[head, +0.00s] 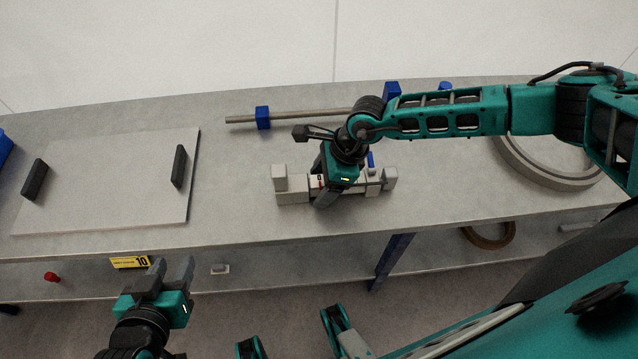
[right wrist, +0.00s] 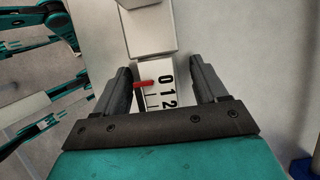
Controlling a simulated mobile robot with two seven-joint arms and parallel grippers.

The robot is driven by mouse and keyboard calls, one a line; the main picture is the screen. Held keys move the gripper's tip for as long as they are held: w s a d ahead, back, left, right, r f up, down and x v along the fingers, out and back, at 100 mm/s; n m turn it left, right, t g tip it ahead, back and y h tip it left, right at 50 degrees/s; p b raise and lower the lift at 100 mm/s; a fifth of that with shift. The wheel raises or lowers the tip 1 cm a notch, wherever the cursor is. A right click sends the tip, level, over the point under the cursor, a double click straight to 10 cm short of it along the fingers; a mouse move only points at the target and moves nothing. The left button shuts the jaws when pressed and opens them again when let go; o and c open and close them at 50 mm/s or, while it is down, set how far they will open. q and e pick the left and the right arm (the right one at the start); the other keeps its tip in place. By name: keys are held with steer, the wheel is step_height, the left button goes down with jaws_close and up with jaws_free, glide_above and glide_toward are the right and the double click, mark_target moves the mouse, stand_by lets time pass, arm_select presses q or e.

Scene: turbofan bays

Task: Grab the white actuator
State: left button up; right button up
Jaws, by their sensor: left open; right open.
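The white actuator (head: 294,197) lies on the grey workbench near the middle in the head view, with blocks at both ends. My right gripper (head: 326,197) is over its middle from above and hides part of it. In the right wrist view the open fingers (right wrist: 161,90) stand on either side of the actuator's white body (right wrist: 157,75), which carries a scale with digits and a red pointer. I cannot tell whether the fingers touch it. My left gripper (head: 168,275) is open and empty in front of the bench's front edge, at lower left.
A flat panel (head: 110,185) with two black handles lies on the bench at left. A rod (head: 300,117) with blue supports lies behind the actuator. A large ring (head: 545,180) lies at right. A lower shelf holds a brown ring (head: 489,241) and small parts.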

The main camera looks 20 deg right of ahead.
jaws_close()
stand_by(0.6)
steer(key=shift+r, duration=0.1)
